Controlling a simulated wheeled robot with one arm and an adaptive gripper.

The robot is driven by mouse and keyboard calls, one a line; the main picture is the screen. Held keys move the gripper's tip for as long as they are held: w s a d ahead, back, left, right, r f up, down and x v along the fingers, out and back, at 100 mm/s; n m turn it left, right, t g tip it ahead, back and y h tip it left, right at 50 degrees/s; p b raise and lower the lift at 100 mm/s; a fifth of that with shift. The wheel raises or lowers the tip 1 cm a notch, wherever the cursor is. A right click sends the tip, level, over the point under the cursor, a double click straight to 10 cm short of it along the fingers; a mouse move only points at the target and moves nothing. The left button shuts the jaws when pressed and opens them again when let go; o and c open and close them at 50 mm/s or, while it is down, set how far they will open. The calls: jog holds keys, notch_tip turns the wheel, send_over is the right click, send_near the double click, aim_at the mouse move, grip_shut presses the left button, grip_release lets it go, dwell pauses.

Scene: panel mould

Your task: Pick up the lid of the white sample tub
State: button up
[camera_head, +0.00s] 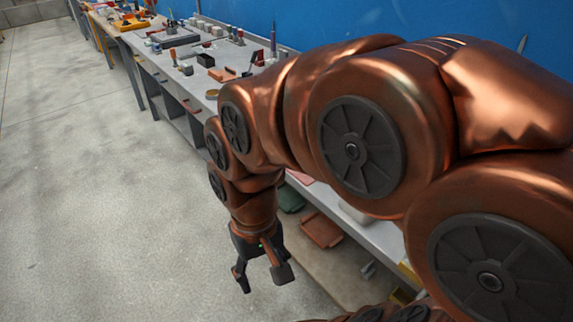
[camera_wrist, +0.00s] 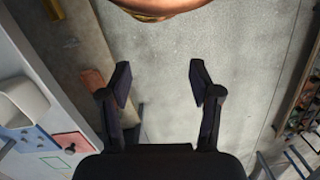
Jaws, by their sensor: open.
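My gripper (camera_head: 263,279) is open and empty, hanging over the floor in front of the bench. Its two dark fingers stand apart in the wrist view (camera_wrist: 160,78), with only floor between them. I cannot clearly make out the white sample tub or its lid. A pale rounded object (camera_head: 355,213) shows partly behind my arm on the bench. A whitish rounded shape (camera_wrist: 18,95) shows at the left edge of the wrist view, but I cannot tell if either is the tub.
The long grey workbench (camera_head: 192,83) runs along the blue wall (camera_head: 235,14), carrying several small tools and blocks. A reddish-brown tray (camera_head: 320,231) lies low under the bench edge. A pink-red patch (camera_wrist: 76,142) lies on the bench. The concrete floor (camera_head: 90,190) at left is clear.

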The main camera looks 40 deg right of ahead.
jog(key=w+d+m+t+y, duration=0.1)
jog(key=w+d+m, duration=0.55)
jog(key=w, duration=0.35)
jog(key=w+d+m+t+y, duration=0.1)
jog(key=w+d+m+t, duration=0.1)
jog(key=w+d+m, duration=0.5)
jog(key=shift+w+d+f+m+t+h, duration=0.15)
jog(key=shift+w+d+f+m+t, duration=0.3)
jog(key=shift+w+d+f+m, duration=1.95)
jog(key=shift+w+d+f+m+t+h, duration=0.2)
jog(key=shift+d+m+t, duration=0.3)
jog(key=shift+d+m, duration=3.95)
jog(key=shift+w+d+f+m+t+h, duration=0.1)
jog(key=shift+w+d+f+m+t, duration=0.8)
jog(key=shift+d, duration=4.75)
jog(key=shift+m+g, duration=0.3)
jog(key=shift+g, duration=0.15)
jog(key=x, duration=0.1)
jog(key=p+x, duration=0.1)
jog(key=x, duration=0.1)
jog(key=p+x, duration=0.1)
jog(key=x, duration=0.1)
jog(key=shift+w+a, duration=0.3)
jog(key=shift+a, duration=0.05)
jog(key=shift+w+f, duration=0.1)
jog(key=shift+f, duration=0.25)
jog(key=shift+c, duration=0.3)
